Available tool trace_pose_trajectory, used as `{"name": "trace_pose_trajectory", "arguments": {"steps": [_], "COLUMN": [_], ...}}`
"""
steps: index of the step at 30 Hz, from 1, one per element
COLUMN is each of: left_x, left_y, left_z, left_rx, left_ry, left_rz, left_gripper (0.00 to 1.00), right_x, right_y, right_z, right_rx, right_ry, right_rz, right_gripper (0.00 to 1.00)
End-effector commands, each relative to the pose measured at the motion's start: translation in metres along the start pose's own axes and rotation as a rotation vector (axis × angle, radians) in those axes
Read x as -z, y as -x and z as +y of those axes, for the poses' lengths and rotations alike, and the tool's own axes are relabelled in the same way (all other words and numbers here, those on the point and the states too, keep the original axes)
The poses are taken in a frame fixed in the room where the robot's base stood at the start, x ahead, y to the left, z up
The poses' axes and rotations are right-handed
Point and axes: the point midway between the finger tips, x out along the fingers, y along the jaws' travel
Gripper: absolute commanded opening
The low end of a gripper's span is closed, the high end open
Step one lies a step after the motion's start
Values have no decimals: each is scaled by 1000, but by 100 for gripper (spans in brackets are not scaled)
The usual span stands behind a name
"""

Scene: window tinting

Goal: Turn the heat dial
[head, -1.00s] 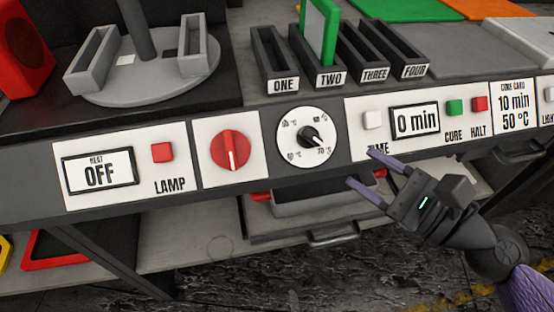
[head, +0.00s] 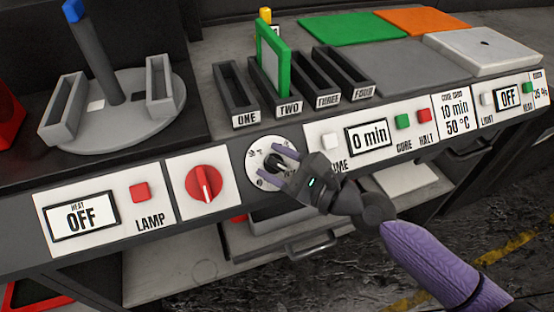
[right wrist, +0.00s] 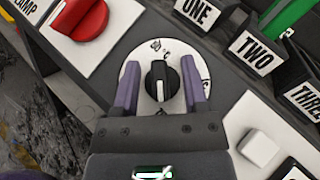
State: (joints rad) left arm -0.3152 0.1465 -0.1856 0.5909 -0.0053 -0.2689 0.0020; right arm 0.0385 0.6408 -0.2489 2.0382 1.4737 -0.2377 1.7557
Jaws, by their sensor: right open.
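The heat dial, a black knob on a round white plate marked with temperatures (head: 257,152), is on the front panel between the red knob and the time panel. My right gripper (head: 270,165) is open in front of it, partly hiding the plate. In the right wrist view the black knob (right wrist: 161,81) sits between the two purple fingers (right wrist: 158,72), with a gap showing on each side. I cannot read the setting that its white pointer line marks. The heat display (head: 80,216) reads OFF. My left gripper is not in view.
A red knob (head: 203,183) and a red lamp button (head: 140,191) are left of the dial. The timer display (head: 368,138) reads 0 min, with a white button (head: 329,141) near my right gripper. Numbered slots (head: 238,95) stand above, one holding a green frame (head: 272,60).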

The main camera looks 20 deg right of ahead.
Motion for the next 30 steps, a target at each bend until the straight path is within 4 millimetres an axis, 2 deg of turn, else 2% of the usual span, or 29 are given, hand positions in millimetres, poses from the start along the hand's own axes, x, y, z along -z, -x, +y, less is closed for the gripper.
{"name": "trace_pose_trajectory", "arguments": {"steps": [1, 6, 8, 20, 30], "left_x": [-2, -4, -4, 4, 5], "left_y": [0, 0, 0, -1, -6], "left_z": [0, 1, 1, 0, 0], "left_rx": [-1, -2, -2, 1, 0], "left_ry": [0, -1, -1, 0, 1], "left_rz": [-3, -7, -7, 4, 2], "left_gripper": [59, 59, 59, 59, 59], "right_x": [0, 0, 0, 3, 5], "right_y": [0, 0, 0, 1, 1], "right_z": [0, 0, 0, 1, 2], "right_rx": [0, 0, -1, -15, -166], "right_ry": [0, 0, 0, 8, 113], "right_rz": [0, 1, 1, 8, 10], "right_gripper": [47, 11, 0, 0, 0]}}
